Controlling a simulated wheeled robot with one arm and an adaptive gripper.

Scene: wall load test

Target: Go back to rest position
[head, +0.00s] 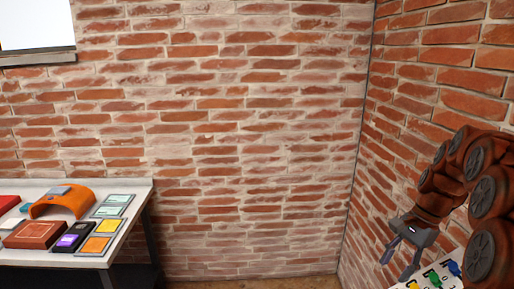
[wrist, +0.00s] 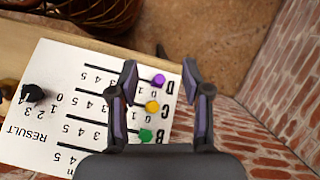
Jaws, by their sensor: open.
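My gripper (head: 393,268) hangs at the lower right of the head view, in front of the right brick wall. Its two dark fingers are apart with nothing held between them, as the wrist view (wrist: 161,70) shows. Below them is a white panel (wrist: 75,75) with printed scales, letters and the word RESULT. The panel also shows at the lower right edge of the head view (head: 452,256). On it are a purple knob (wrist: 158,80), a yellow knob (wrist: 152,106), a green knob (wrist: 146,136) and a black knob (wrist: 32,93). The fingers appear apart from the knobs.
A white table (head: 135,215) stands at the left with an orange arched object (head: 62,203), a red-brown box (head: 33,234), a purple and black device (head: 73,237) and several small cards. Brick walls meet in a corner (head: 352,190). Floor between table and corner looks clear.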

